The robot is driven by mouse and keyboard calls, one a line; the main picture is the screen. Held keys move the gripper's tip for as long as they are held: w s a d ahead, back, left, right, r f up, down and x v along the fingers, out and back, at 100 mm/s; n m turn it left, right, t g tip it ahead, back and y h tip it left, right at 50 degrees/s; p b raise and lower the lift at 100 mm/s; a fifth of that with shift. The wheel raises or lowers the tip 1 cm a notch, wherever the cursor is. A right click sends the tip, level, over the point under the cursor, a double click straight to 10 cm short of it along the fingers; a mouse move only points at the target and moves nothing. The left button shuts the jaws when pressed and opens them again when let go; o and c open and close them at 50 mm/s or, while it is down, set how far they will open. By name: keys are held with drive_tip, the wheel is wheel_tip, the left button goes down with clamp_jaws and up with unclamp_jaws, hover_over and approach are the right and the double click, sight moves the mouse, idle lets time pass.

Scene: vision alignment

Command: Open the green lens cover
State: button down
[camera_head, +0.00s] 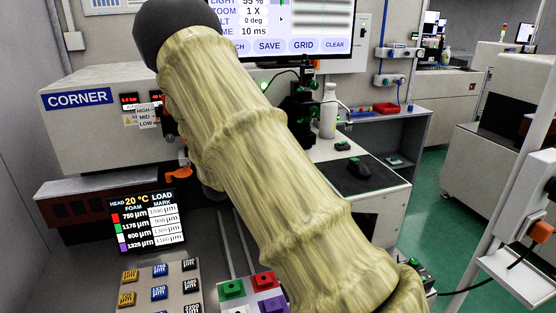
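I cannot pick out the green lens cover with certainty. A dark microscope-like device (299,106) with small green parts stands behind my arm at the centre, partly hidden by it. A small green-topped item (343,146) lies on the desk to its right. A green block (232,289) sits on a light panel at the bottom, beside red, purple and white ones. My arm, in a wrinkled beige sleeve, crosses the picture from the bottom right to the upper left and hides much of the middle. My gripper's fingers do not show.
A monitor (290,28) stands at the back. A white bottle (328,110), a black mouse (359,168) and a red tray (386,108) are right of my arm. A CORNER machine (85,125) and a readout screen (146,222) are at left.

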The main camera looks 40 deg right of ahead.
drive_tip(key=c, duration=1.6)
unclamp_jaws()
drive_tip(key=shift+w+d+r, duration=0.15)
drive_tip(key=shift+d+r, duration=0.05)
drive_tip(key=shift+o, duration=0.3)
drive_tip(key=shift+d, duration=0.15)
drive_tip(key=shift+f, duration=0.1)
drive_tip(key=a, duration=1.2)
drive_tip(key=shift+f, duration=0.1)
